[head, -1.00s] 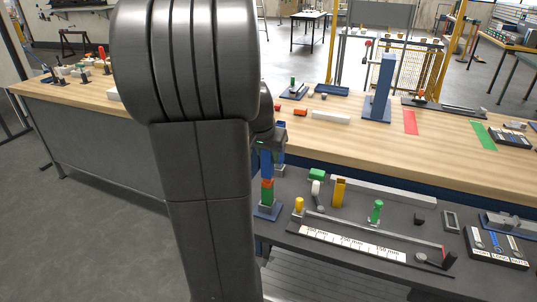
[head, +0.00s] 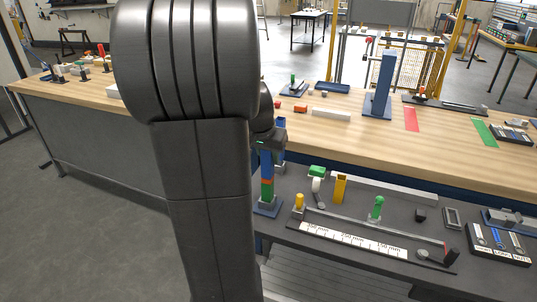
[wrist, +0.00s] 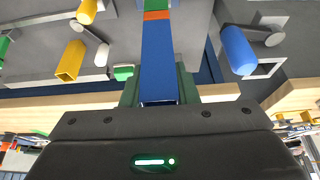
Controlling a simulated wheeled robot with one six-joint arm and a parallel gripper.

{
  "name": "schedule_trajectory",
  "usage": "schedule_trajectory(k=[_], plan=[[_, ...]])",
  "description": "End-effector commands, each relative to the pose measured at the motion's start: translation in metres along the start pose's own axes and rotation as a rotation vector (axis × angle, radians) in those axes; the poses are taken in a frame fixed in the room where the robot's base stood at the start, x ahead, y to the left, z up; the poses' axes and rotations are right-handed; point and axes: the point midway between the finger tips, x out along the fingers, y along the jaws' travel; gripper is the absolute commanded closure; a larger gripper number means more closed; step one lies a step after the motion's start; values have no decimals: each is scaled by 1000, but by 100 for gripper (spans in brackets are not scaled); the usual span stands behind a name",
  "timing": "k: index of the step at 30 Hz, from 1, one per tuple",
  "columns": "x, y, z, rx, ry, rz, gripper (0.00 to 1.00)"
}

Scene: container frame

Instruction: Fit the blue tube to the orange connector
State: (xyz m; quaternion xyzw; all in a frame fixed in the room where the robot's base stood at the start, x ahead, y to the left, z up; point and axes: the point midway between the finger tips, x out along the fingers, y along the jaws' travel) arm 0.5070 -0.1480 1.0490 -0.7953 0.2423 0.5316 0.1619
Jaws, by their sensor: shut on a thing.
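My gripper (head: 268,143) is shut on the upper part of the blue tube (head: 266,165), which stands upright beside my arm in the head view. In the wrist view the square blue tube (wrist: 159,60) runs away from the jaws to a thin orange band, the orange connector (wrist: 156,15). In the head view the orange connector (head: 267,183) shows just under the tube, above a green piece (head: 266,193) on a blue base (head: 267,208). The tube's end meets the orange; how deep it sits is hidden.
A blue cylinder (wrist: 238,50) stands close by in the wrist view. The wooden bench (head: 440,148) lies behind.

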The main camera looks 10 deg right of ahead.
Motion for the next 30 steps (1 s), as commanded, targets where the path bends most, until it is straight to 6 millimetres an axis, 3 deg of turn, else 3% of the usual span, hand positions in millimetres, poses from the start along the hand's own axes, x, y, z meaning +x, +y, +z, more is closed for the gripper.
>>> schedule_trajectory(k=[5, 6, 9, 10, 16, 20, 30], plan=[[3, 0, 1, 0, 0, 0, 96], [3, 0, 1, 0, 0, 0, 71], [3, 0, 1, 0, 0, 0, 51], [3, 0, 1, 0, 0, 0, 48], [3, 0, 1, 0, 0, 0, 48], [3, 0, 1, 0, 0, 0, 22], [1, 0, 0, 0, 0, 0, 22]])
